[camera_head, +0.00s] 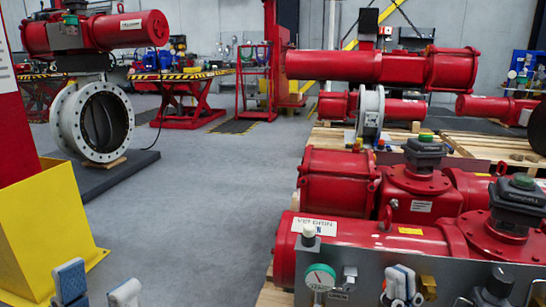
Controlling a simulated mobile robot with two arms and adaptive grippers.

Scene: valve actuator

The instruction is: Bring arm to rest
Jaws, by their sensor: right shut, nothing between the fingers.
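My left gripper (98,283) is at the bottom left edge of the head view. Its two grey-white fingers stand apart with nothing between them, over the grey floor. My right gripper (401,283) is at the bottom, right of centre. Its pale fingers are together and empty. It is in front of the grey metal panel (452,268) of the nearest red valve actuator (345,232). I cannot tell whether it touches the panel. Both arms are mostly below the picture.
A pressure gauge (320,278) and a brass fitting (428,287) flank my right gripper. More red actuators (338,182) lie behind on wooden pallets (462,142). A yellow stand (45,235) is at the left. The grey floor (205,190) between is clear.

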